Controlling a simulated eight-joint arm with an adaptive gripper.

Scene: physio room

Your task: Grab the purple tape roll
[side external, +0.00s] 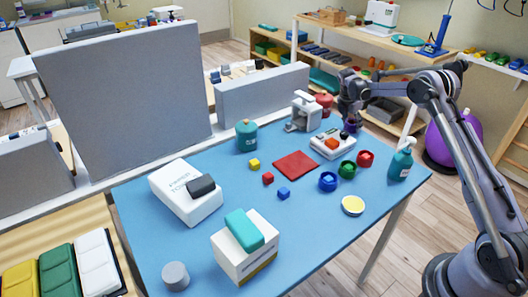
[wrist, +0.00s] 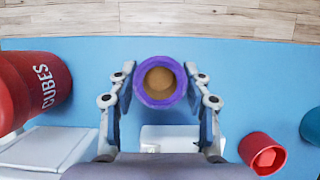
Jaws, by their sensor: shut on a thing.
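The purple tape roll (wrist: 139,84) is a purple ring with a tan centre, in the middle of the wrist view. My gripper (wrist: 160,76) is shut on it, with one finger on its left side and one on its right. In the side external view my gripper (side external: 349,113) points down over the far right part of the blue table, and a small purple part of the tape roll (side external: 350,128) shows below it. I cannot tell whether the roll touches the table.
A red cubes tub (side external: 325,104) and a white device (side external: 302,112) stand left of my gripper. A white box (side external: 326,148) is in front of it. Red (side external: 365,158), green (side external: 347,170) and blue (side external: 328,181) cups and a teal spray bottle (side external: 401,161) stand nearer the camera.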

